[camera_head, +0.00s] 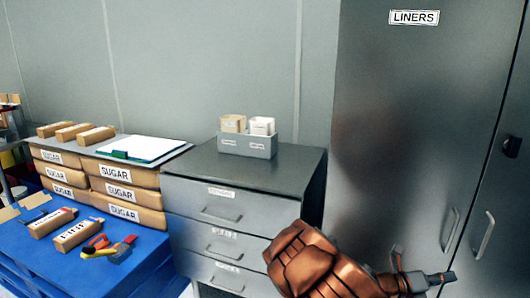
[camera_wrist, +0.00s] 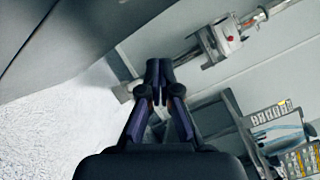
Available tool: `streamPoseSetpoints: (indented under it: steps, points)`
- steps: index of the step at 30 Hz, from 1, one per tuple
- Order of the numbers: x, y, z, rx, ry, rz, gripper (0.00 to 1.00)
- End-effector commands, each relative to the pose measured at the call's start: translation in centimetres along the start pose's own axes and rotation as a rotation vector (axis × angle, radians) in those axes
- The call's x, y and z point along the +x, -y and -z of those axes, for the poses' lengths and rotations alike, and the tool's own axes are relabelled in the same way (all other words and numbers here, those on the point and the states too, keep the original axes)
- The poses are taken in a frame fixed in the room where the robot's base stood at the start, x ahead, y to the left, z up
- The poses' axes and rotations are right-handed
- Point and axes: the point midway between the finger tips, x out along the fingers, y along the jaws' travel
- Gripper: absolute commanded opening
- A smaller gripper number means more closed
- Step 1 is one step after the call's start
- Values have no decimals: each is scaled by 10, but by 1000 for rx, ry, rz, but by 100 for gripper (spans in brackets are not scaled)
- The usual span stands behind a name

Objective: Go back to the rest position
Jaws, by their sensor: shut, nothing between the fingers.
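My gripper (camera_wrist: 157,68) is shut and empty in the wrist view, its two dark fingers meeting at the tips. In the head view, my copper-coloured arm reaches in from the bottom right, and my gripper (camera_head: 440,278) is at its end, in front of the tall LINERS cabinet (camera_head: 400,130). It is small there and its fingers are hard to make out. I cannot tell how far it is from the cabinet doors.
A grey drawer unit (camera_head: 285,165) with a small card box (camera_head: 248,145) on top stands left of the cabinet. Further left are stacked SUGAR bags (camera_head: 115,172), a clipboard (camera_head: 150,146) and a blue table (camera_head: 55,255) with tools. The wrist view shows pale floor (camera_wrist: 60,120).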

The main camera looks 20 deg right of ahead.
Motion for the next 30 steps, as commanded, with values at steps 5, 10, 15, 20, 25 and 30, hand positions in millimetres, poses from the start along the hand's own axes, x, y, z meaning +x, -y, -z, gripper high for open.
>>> streamPoseSetpoints:
  steps: [5,10,15,20,25,30]
  points:
    - [-15,54,13,337,-135,57,0]
    - [-37,89,38,637,-281,101,0]
    - [-67,110,66,914,-440,139,0]
    - [-103,121,92,1150,-610,175,0]
    - [-148,125,117,1363,-810,214,0]
    - [-201,126,139,1523,-1034,258,0]
